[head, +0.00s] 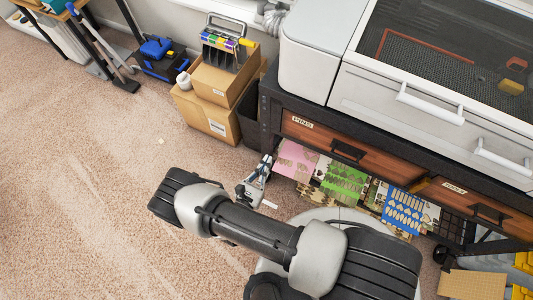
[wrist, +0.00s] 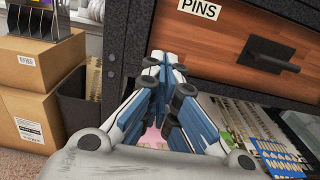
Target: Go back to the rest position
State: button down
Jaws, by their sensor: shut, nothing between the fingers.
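My gripper (head: 262,168) is in front of the dark cabinet, left of the sheets on its lower shelf. In the wrist view my gripper (wrist: 165,65) has its fingers together with nothing between them, below and left of the drawer labelled PINS (wrist: 235,40). That wooden drawer (head: 330,143) is closed in the head view. A pink sheet (head: 296,161), a green sheet (head: 345,182) and a blue sheet (head: 404,209) lie on the shelf under the drawers. My gripper's fingers hide part of the pink sheet in the wrist view.
Cardboard boxes (head: 208,115) stand left of the cabinet, with a dark bin (head: 250,115) between. A large white machine (head: 430,85) sits on the cabinet. A blue toolbox (head: 160,60) is at the back left. Carpet (head: 80,190) on the left is mostly clear.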

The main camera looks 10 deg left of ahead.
jog(key=w+d+r+m+g+h, duration=0.1)
jog(key=d+r+m+g+h, duration=0.1)
jog(key=d+r+m+g, duration=0.45)
jog(key=w+d+r+m+g+h, duration=0.1)
jog(key=r+m+g+h, duration=0.3)
jog(key=r, duration=0.6)
jog(key=w+d+r+m+g, duration=0.25)
jog(key=r+m, duration=0.35)
jog(key=r, duration=0.3)
jog(key=s+d+r+m+y, duration=0.4)
jog(key=s+r+m+y, duration=0.2)
jog(key=s+r+m, duration=0.1)
jog(key=s+d+r+m+y, duration=0.4)
jog(key=s+r+m+y, duration=0.2)
jog(key=r, duration=0.6)
jog(key=shift+s+m+t, duration=0.4)
jog(key=shift+s+m, duration=0.75)
jog(key=shift+s, duration=0.25)
